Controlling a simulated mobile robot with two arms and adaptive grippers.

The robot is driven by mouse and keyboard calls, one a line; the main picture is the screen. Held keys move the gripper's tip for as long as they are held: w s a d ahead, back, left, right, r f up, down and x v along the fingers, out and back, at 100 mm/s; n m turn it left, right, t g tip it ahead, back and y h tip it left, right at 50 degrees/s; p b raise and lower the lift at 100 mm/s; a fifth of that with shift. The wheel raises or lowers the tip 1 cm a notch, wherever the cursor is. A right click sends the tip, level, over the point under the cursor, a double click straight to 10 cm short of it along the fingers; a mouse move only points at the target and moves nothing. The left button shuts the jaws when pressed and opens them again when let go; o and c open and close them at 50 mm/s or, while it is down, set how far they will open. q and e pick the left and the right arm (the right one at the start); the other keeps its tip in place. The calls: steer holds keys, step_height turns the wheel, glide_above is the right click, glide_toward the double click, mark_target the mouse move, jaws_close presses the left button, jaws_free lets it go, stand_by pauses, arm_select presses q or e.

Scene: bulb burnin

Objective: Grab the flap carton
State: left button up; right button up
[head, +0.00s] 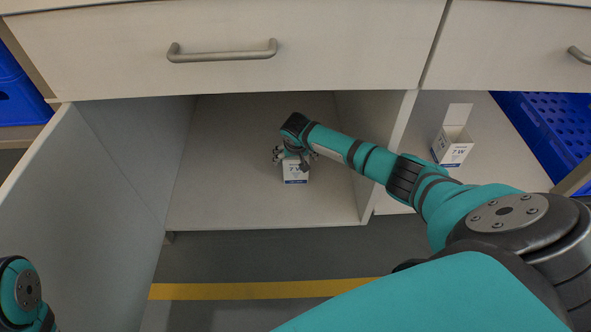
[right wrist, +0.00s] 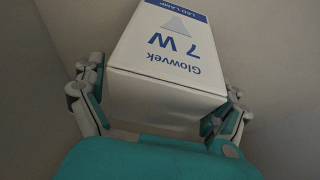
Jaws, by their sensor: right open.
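A small white carton (head: 296,173) with a blue lower band stands on the cabinet's middle shelf, its top partly hidden by my right gripper (head: 292,156). In the right wrist view the carton (right wrist: 168,60) reads "Glowvek 7 W LED LAMP" and sits between the two fingers of my right gripper (right wrist: 160,108). The fingers are open, one on each side of the carton; I cannot tell whether they touch it. A second white "7 W" carton (head: 452,152) with a raised flap stands in the right compartment, away from my gripper. My left gripper is out of view.
A divider panel (head: 398,135) separates the two compartments, and my right arm passes in front of it. A drawer front (head: 230,45) overhangs the shelf (head: 225,180). An open door panel (head: 85,200) is at left. A blue crate (head: 550,125) stands at right.

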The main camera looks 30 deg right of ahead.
steer(key=c, duration=0.9)
